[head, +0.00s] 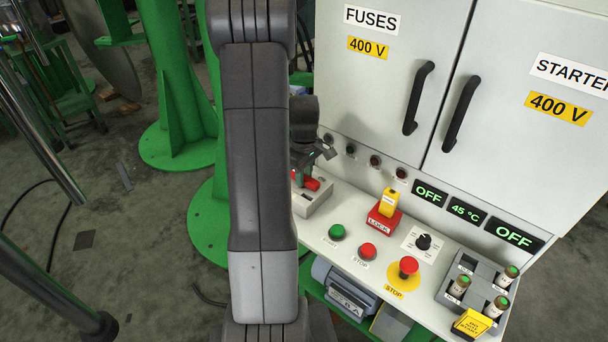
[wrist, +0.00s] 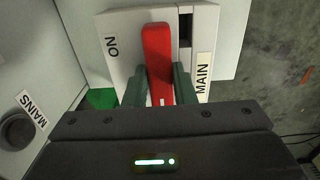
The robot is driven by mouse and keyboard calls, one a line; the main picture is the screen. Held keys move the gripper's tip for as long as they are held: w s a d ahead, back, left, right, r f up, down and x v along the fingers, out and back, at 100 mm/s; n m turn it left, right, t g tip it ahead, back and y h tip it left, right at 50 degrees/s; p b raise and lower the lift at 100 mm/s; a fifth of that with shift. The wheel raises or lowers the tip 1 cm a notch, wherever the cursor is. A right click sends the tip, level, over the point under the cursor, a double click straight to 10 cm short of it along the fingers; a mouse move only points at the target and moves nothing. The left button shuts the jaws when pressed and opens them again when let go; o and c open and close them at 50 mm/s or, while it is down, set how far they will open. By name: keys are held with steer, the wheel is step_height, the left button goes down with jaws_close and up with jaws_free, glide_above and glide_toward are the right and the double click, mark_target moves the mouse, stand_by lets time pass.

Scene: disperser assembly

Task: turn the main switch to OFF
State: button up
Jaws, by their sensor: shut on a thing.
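The main switch is a pale box (wrist: 126,30) with a red lever handle (wrist: 156,45) in the wrist view. The word ON is printed to the left of the handle, and a MAIN label (wrist: 203,74) lies to its right beside a dark slot. No OFF mark of the switch is visible. My gripper (wrist: 160,75) is shut on the red handle, one green finger on each side. In the head view the switch box (head: 314,201) and red handle (head: 312,184) show just right of my arm, which hides part of them.
The panel holds a green START button (head: 337,231), a red STOP button (head: 368,250), a yellow padlock (head: 389,201) on a red LOCK block, a dial (head: 423,242) and a mushroom STOP (head: 408,267). Cabinet doors with black handles (head: 418,97) rise behind. Displays (head: 430,194) read OFF, 45 °C, OFF.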

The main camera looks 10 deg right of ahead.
stand_by(0.3)
steer(key=o, duration=1)
step_height(320, 180, up, 14)
steer(key=shift+f+p, duration=0.1)
steer(key=shift+p, duration=0.35)
step_height(320, 180, down, 14)
steer(key=shift+b, duration=0.5)
